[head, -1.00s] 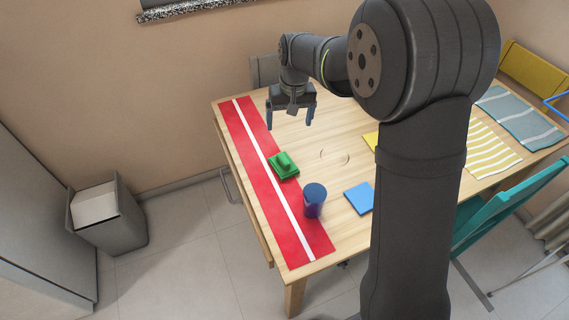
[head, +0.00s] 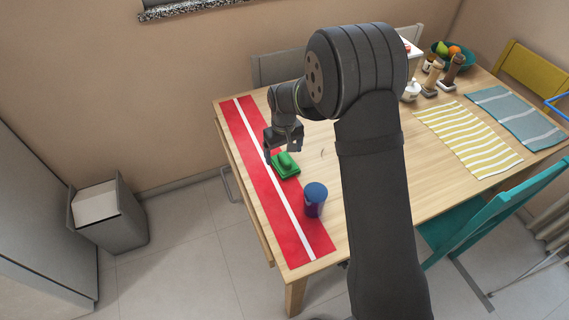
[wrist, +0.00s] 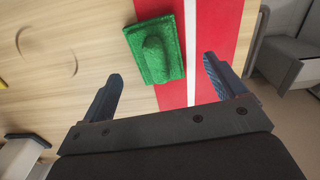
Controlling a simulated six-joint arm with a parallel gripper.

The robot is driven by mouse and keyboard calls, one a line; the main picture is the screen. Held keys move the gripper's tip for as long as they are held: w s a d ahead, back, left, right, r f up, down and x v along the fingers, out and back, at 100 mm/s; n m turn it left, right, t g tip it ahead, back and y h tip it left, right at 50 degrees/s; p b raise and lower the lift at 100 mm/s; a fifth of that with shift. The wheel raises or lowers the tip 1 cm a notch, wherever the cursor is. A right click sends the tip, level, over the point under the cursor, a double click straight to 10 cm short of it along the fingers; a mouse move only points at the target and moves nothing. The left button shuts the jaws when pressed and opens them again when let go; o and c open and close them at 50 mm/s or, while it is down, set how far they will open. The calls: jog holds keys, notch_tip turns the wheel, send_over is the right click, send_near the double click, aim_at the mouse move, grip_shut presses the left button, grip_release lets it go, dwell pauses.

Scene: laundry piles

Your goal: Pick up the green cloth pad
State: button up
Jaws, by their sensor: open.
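The green cloth pad (head: 286,170) lies on the red runner (head: 248,144) near its right edge, partly over the wood. It has a raised rounded ridge on top. It also shows in the wrist view (wrist: 168,66), just ahead of the fingertips and roughly between their lines. My gripper (head: 282,156) is open and empty, right at the far side of the pad in the head view. In the wrist view my gripper (wrist: 162,72) has its two fingers spread apart, with nothing between them. I cannot tell its exact height above the pad.
A dark blue cup (head: 315,200) stands on the runner nearer the front than the pad. Bottles and shakers (head: 430,80) and a fruit bowl (head: 452,55) stand at the back right. A yellow striped mat (head: 468,138) lies on the right of the table (head: 400,190).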

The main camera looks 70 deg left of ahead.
aim_at(285, 157)
jog(key=shift+w+a+f, duration=0.15)
jog(key=shift+f, duration=1.2)
jog(key=shift+w+a+f, duration=0.1)
jog(key=shift+a+f, duration=0.05)
jog(key=shift+f, duration=1.15)
jog(key=c, duration=1.1)
jog(key=shift+o, duration=0.2)
jog(key=shift+r, duration=0.15)
jog(key=shift+r, duration=0.55)
notch_tip(285, 157, up, 3)
jog(key=shift+f, duration=0.1)
jog(key=w+d+r, duration=0.2)
jog(key=w, duration=0.1)
jog(key=w+d+r, duration=0.2)
jog(key=w+d, duration=0.1)
jog(key=w+d+r, duration=0.2)
jog(key=w+r, duration=0.1)
jog(key=shift+d, duration=0.3)
